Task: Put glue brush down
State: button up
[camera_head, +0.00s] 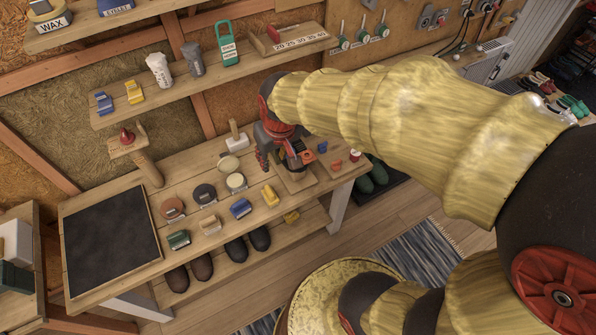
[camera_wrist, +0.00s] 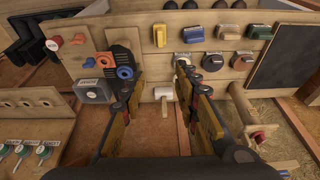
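My gripper (camera_wrist: 156,72) is open in the wrist view, its two dark and yellow fingers wide apart with nothing between the tips. In the head view my gripper (camera_head: 264,158) hangs over the back right part of the workbench (camera_head: 150,200). A white block-shaped piece with a handle (camera_head: 238,142), which looks like the glue brush, stands at the bench's back edge, left of my gripper and apart from it. In the wrist view this white piece (camera_wrist: 163,93) shows in the gap between the fingers, farther off. I cannot tell its bristles.
Several round tins (camera_head: 205,194) and coloured blocks (camera_head: 241,208) lie on the bench. A black mat (camera_head: 110,240) covers its left end. A black device with orange rings (camera_wrist: 124,72) and a grey labelled box (camera_wrist: 93,90) sit near my fingers. A shelf (camera_head: 200,82) runs above.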

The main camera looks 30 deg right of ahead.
jog(key=s+r+t, duration=0.2)
jog(key=s+r, duration=0.8)
jog(key=s, duration=0.4)
jog(key=shift+r, duration=0.25)
jog(key=shift+o, duration=0.5)
